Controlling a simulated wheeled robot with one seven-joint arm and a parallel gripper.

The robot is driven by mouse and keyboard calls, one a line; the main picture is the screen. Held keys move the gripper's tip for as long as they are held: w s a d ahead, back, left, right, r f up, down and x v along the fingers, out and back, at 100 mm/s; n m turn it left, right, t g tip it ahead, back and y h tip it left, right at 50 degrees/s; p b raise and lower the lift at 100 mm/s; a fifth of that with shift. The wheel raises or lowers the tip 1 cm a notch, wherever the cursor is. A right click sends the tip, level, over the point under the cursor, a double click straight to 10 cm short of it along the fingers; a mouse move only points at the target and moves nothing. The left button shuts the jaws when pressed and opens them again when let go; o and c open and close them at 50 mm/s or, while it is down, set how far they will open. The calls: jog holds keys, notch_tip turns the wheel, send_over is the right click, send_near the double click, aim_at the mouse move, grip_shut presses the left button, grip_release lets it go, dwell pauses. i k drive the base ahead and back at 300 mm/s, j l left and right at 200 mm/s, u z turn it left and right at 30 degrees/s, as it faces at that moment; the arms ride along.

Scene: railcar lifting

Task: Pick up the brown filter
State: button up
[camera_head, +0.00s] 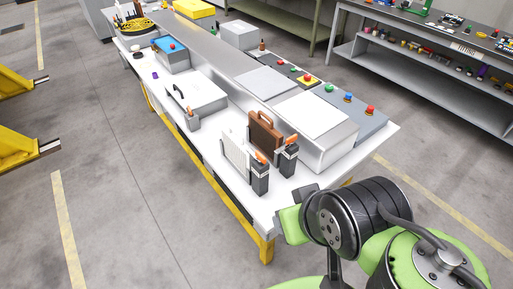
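The brown filter (264,133) stands upright on the white workbench (205,150), near its close end. It looks like a flat ribbed brown block with a handle-like top. A white ribbed filter (236,149) stands just left of it and partly covers its lower side. Two dark holders with orange tops stand close by: a front one (259,180) and a right one (288,160). My green and black arm is at the lower right, off the bench's near end and apart from the filter. No fingertips of my gripper can be made out.
A raised grey section (325,151) with coloured buttons runs along the bench, right of the filter. A grey case (197,93) and a blue box (171,54) sit farther back. Yellow machinery (18,145) is at left; shelves stand at right. Floor left of the bench is clear.

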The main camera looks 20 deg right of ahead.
aim_at(264, 135)
jog(key=i+j+z, duration=0.15)
jog(key=j, duration=0.55)
jog(key=j+z, duration=0.1)
jog(key=j, duration=0.65)
jog(key=i+j+z, duration=0.25)
jog(key=i+j, duration=0.55)
jog(key=i+l+z, duration=0.1)
jog(key=i, duration=0.3)
jog(key=i+l+z, duration=0.15)
jog(key=i, duration=0.3)
